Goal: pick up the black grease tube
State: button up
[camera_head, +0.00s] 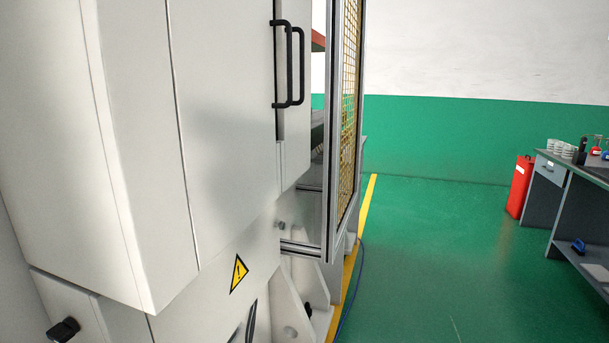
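A small dark upright object (580,152) stands on the workbench (563,163) at the right edge of the head view. It may be the black grease tube, but it is too small to tell. My gripper is not in view.
A large white machine cabinet (140,130) with black handles fills the left, with a mesh guard (349,110) beside it. White stacked items (561,148) and red-topped bottles (594,151) are on the bench. A red container (520,187) stands beside it. Green floor between is mostly clear; a blue cable crosses near the machine.

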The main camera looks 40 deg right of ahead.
aim_at(584, 143)
jog(key=i+l+z, duration=0.2)
jog(key=l+z, duration=0.25)
jog(key=i+l+z, duration=0.3)
jog(key=l+z, duration=0.15)
jog(key=i+l+z, duration=0.75)
jog(key=i, duration=0.15)
jog(key=i+l+z, duration=0.15)
jog(key=i+z, duration=0.15)
jog(key=i, duration=0.2)
jog(key=i+z, duration=0.25)
jog(key=i, duration=0.25)
jog(key=i+z, duration=0.15)
jog(key=i, duration=0.5)
jog(key=i+j+z, duration=0.15)
jog(key=i, duration=0.45)
jog(key=i+j+z, duration=0.1)
jog(key=i, duration=0.5)
jog(key=i+j+z, duration=0.25)
jog(key=i+j, duration=0.4)
jog(key=i, duration=0.2)
jog(key=i+j, duration=0.35)
jog(key=i, duration=0.25)
jog(key=i+j+z, duration=0.1)
jog(key=i+j, duration=0.3)
jog(key=i, duration=0.2)
